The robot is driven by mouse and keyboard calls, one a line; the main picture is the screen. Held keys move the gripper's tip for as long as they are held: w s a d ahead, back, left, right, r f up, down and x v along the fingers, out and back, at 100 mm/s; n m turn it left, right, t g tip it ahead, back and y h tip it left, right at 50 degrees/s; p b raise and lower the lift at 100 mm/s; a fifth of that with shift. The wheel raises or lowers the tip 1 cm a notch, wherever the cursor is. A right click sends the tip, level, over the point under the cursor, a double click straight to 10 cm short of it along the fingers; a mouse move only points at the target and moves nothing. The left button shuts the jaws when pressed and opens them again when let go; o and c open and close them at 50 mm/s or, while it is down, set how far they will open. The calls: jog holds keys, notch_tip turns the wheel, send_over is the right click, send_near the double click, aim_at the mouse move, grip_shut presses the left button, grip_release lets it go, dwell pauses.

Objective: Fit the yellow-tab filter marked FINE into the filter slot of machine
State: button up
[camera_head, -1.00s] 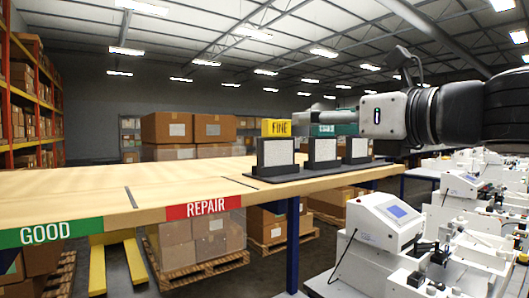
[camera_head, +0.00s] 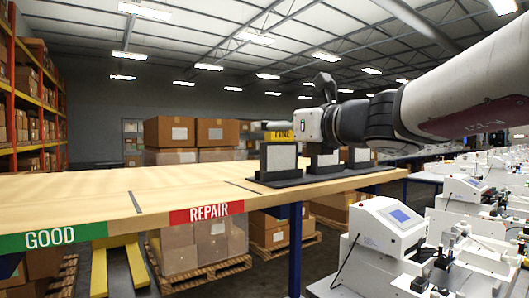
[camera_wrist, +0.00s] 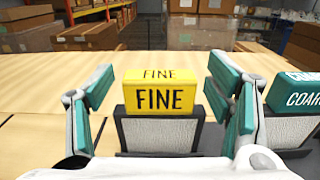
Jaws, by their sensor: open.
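The yellow-tab filter marked FINE (camera_wrist: 160,98) stands upright in a dark rack, centred in the wrist view. Its yellow tab also shows in the head view (camera_head: 279,136), partly hidden behind my arm. My gripper (camera_wrist: 162,95) is open, with one teal-padded finger on each side of the yellow tab, apart from it on the left and close to it on the right. In the head view my gripper (camera_head: 272,126) is at the filter rack. A teal-tab filter marked COARSE (camera_wrist: 294,98) stands to the right. The filter slot of the machine cannot be made out.
The rack (camera_head: 325,173) stands on a wooden table (camera_head: 90,195) with GOOD (camera_head: 50,237) and REPAIR (camera_head: 208,211) labels. White machines with screens (camera_head: 390,228) stand at lower right. The table's left part is clear.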

jog(key=shift+c, duration=0.3)
jog(key=c, duration=1.2)
jog(key=shift+r, duration=0.1)
